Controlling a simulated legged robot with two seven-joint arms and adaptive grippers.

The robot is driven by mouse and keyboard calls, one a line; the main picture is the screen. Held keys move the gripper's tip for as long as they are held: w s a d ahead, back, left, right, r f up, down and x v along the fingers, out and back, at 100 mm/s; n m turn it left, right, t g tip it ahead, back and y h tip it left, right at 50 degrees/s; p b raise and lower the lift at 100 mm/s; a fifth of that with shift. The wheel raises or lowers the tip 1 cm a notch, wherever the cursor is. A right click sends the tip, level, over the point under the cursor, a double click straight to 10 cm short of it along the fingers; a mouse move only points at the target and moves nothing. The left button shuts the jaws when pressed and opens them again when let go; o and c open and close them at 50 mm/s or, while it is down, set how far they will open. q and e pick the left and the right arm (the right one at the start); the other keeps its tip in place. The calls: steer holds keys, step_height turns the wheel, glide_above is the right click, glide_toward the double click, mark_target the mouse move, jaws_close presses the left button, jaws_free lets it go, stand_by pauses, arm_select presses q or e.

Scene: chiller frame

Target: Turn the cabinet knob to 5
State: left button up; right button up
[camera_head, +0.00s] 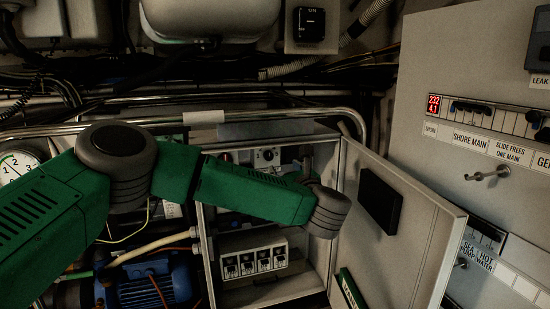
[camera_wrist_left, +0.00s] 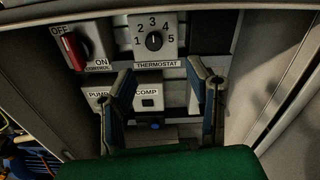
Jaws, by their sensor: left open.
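The cabinet knob is a small black thermostat knob (camera_wrist_left: 154,41) on a white plate marked 1 to 5, seen upper middle in the left wrist view. Its pointer is too small to read surely. In the head view the knob (camera_head: 268,155) shows inside the open cabinet, above the arm. My left gripper (camera_wrist_left: 160,76) is open and empty, its two fingers apart below the thermostat plate in the picture and not touching the knob. In the head view my green left arm crosses the cabinet opening and the gripper is mostly hidden behind the wrist. My right gripper is not in view.
A red control switch (camera_wrist_left: 73,47) marked OFF and ON sits left of the thermostat. The pump and comp panel (camera_wrist_left: 147,97) lies below. The open cabinet door (camera_head: 398,215) stands to the right. A row of breakers (camera_head: 252,262) is low in the cabinet.

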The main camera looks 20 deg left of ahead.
mark_target(268, 157)
arm_select(q)
steer(key=x, duration=0.3)
steer(key=a+x, duration=0.1)
steer(key=x, duration=0.2)
steer(key=s+x, duration=0.1)
steer(key=x, duration=0.3)
steer(key=shift+w+a+f, duration=0.1)
steer(key=shift+a+f, duration=0.15)
steer(key=shift+a, duration=0.1)
steer(key=shift+w+d, duration=0.25)
steer(key=shift+d, duration=0.1)
steer(key=shift+d+r, duration=0.15)
steer(key=shift+d, duration=0.25)
steer(key=shift+a, duration=0.15)
steer(key=c, duration=1)
steer(key=shift+a, duration=0.4)
jaws_close()
